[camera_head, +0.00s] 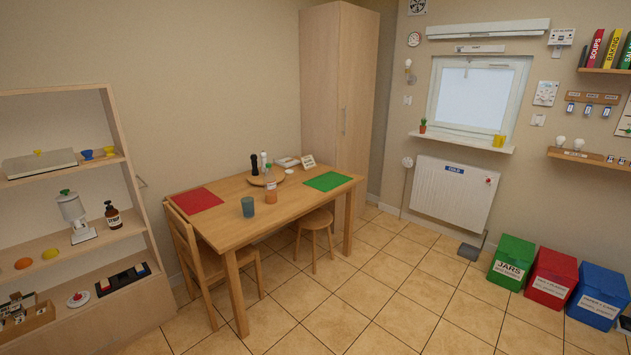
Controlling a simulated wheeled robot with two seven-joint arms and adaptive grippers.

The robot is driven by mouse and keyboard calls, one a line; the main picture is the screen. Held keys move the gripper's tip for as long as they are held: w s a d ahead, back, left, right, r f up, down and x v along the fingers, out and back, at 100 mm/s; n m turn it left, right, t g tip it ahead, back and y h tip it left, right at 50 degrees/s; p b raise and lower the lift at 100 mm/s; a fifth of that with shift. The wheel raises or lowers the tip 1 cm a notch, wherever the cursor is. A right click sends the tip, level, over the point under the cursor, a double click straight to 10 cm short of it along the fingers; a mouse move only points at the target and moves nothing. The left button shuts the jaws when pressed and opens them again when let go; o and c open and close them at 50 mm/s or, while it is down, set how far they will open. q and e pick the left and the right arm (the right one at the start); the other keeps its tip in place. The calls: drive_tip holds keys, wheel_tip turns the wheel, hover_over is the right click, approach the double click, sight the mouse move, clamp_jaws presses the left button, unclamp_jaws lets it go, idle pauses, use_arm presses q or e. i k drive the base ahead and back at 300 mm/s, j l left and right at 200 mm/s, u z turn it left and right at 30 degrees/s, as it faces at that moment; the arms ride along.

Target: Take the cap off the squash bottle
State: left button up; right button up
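Neither of my grippers shows in the head view.
A red mat (196,200) and a green mat (328,181) lie on the table. A chair (206,266) and a stool (313,223) stand close to it. Shelves (120,150) are at left, bins (511,262) at right. The tiled floor (400,300) in front is clear.

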sight(269, 179)
drive_tip(key=i+u, duration=0.15)
drive_tip(key=i, duration=0.3)
drive_tip(key=i+l+u, duration=0.1)
drive_tip(key=i, duration=0.35)
drive_tip(key=i+l+u, duration=0.15)
drive_tip(key=i, duration=0.3)
drive_tip(key=i+l+u, duration=0.15)
drive_tip(key=i, duration=0.25)
drive_tip(key=l, duration=0.1)
